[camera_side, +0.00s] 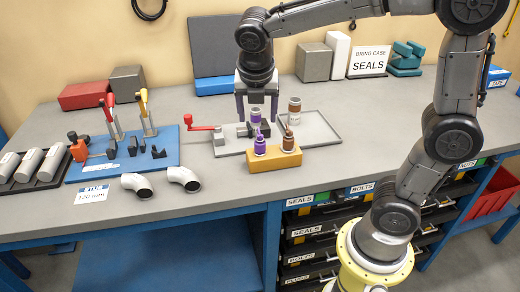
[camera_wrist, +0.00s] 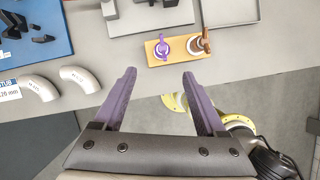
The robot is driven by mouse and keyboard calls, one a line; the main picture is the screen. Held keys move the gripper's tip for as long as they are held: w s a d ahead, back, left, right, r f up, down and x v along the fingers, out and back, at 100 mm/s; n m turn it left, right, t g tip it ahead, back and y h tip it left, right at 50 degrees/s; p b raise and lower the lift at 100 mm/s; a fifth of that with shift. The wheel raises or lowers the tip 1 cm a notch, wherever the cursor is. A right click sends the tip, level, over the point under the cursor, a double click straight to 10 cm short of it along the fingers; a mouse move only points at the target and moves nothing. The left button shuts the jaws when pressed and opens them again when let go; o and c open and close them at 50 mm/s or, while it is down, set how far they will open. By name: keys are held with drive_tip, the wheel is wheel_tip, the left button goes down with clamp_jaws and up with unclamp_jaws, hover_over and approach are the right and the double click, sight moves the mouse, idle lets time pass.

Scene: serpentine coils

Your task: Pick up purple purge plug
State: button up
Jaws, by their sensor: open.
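A purple plug (camera_side: 260,145) with a pale label stands on a yellow-orange block (camera_side: 262,165) near the bench's front edge. In the wrist view the purple plug (camera_wrist: 166,47) shows from above at the left of the block (camera_wrist: 152,60). A brown plug (camera_side: 288,142) stands to its right on the same block, and the wrist view shows it too (camera_wrist: 198,45). My gripper (camera_side: 257,118) points down above and behind the block, its purple fingers apart. In the wrist view my gripper (camera_wrist: 160,74) has nothing between its fingers, and the purple plug lies beyond the tips.
Behind the block are another purple labelled piece (camera_side: 255,117), a brown labelled cylinder (camera_side: 294,108), a red-handled vise (camera_side: 222,137) and a grey tray (camera_side: 325,138). Two white pipe elbows (camera_side: 137,184) lie left. A blue board (camera_side: 85,171) holds toggle clamps. Bench is clear between elbows and block.

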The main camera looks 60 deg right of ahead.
sight(260, 136)
drive_tip(key=x, duration=0.8)
drive_tip(key=shift+s+f, duration=0.1)
drive_tip(key=shift+d+x, duration=0.1)
drive_tip(key=shift+x, duration=1.2)
drive_tip(key=shift+d+x, duration=0.15)
drive_tip(key=shift+x, duration=1.1)
drive_tip(key=shift+s, duration=0.1)
clamp_jaws()
